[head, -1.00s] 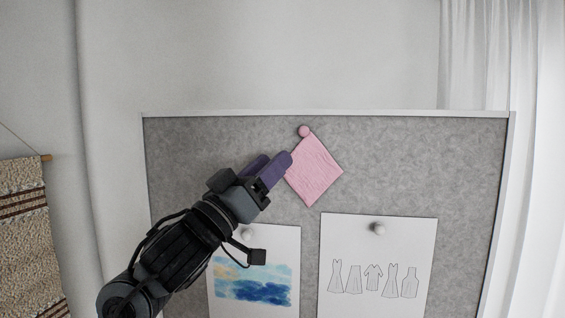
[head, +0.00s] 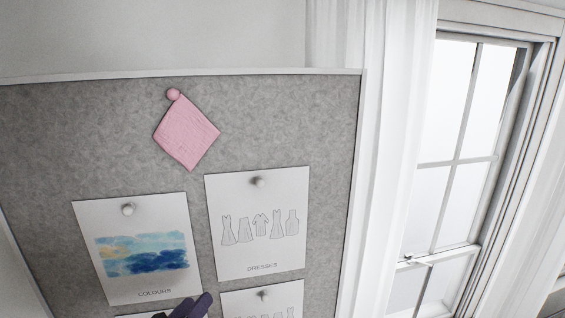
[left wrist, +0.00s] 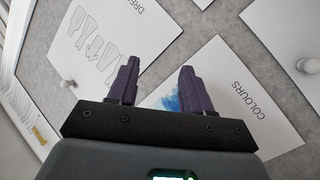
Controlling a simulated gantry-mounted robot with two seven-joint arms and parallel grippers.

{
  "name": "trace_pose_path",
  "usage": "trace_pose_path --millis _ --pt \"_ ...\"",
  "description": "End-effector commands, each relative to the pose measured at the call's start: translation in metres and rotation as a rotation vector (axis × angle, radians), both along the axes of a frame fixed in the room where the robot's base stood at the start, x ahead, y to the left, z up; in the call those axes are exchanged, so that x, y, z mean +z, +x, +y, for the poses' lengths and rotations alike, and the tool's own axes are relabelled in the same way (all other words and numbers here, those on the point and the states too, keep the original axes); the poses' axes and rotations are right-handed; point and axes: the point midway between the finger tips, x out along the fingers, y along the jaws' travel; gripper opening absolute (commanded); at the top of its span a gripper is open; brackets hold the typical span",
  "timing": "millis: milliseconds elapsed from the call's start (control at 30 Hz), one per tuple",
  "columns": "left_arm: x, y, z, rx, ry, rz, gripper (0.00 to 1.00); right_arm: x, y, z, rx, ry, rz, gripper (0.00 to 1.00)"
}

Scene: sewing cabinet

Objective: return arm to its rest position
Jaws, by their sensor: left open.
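My left gripper (head: 190,306) shows only at the bottom edge of the head view, low in front of the board. In the left wrist view my left gripper (left wrist: 157,88) has its two purple fingers apart with nothing between them. A pink cloth (head: 187,134) hangs by one corner from a pink round pin (head: 173,95) near the top of the grey pinboard (head: 270,115). The gripper is well below the cloth and apart from it. My right gripper is not in view.
Pinned sheets hang below the cloth: a watercolour sheet marked COLOURS (head: 143,215), which also shows in the left wrist view (left wrist: 235,95), and a DRESSES sheet (head: 258,225). A white curtain (head: 390,150) and a window (head: 460,130) are at the right.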

Motion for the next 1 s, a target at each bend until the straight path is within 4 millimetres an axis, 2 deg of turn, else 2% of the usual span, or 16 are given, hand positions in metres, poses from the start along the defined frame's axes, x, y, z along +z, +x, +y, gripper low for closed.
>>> trace_pose_path --millis 33,167,200,300,400,500,633,700,867,1000 --pt "-0.030 -0.017 -0.004 0.009 -0.008 0.078 0.50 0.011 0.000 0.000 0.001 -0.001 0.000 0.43" --pt "-0.101 -0.065 -0.008 0.045 0.014 0.256 0.50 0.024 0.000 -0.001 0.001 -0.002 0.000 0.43" --pt "-0.120 -0.082 -0.008 0.057 0.027 0.314 0.50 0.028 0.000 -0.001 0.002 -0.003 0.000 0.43" --pt "-0.161 -0.130 -0.007 0.082 0.079 0.456 0.50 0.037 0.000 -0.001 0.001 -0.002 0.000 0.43" --pt "-0.191 -0.176 -0.003 0.094 0.145 0.586 0.50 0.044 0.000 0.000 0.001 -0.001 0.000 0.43" --pt "-0.210 -0.220 0.001 0.090 0.222 0.705 0.50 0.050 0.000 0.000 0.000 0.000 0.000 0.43" --pt "-0.221 -0.274 0.009 0.052 0.348 0.852 0.50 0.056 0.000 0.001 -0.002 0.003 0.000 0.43" --pt "-0.219 -0.288 0.014 0.020 0.418 0.896 0.50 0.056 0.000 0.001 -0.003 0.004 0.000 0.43" --pt "-0.211 -0.304 0.024 -0.072 0.572 0.951 0.50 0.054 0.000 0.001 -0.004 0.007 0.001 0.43" --pt "-0.214 -0.318 0.029 -0.164 0.684 0.995 0.50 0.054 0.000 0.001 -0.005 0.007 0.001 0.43"
